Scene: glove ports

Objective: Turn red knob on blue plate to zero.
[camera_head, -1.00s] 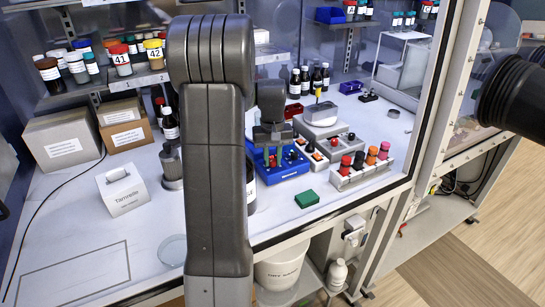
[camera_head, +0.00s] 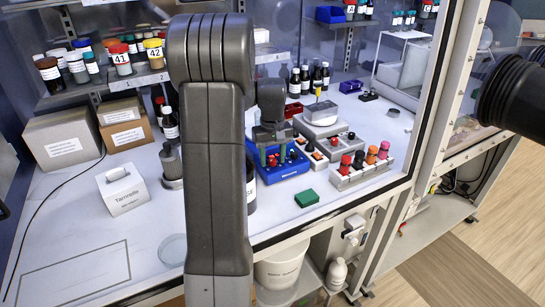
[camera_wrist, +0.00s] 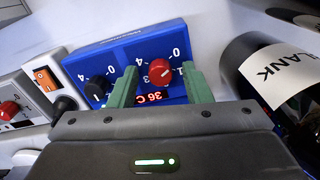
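The blue plate (camera_head: 292,173) stands on the bench and also fills the middle of the wrist view (camera_wrist: 120,52). Its red knob (camera_wrist: 160,72) is by a scale with a 0 at its upper right and a red display reading 36 C. A short pale mark shows on the knob, but its exact setting is hard to read. My gripper (camera_wrist: 160,78) is open, with a green finger on each side of the red knob and gaps between. The fingers' depth against the knob is unclear. In the head view my gripper (camera_head: 273,145) is over the plate.
A black knob (camera_wrist: 97,88) is on the same plate, left of my fingers. A dark bottle (camera_wrist: 262,68) with a white label stands close on the right. Grey boxes with an orange switch (camera_wrist: 43,76) stand left. A green block (camera_head: 306,198) lies in front of the plate.

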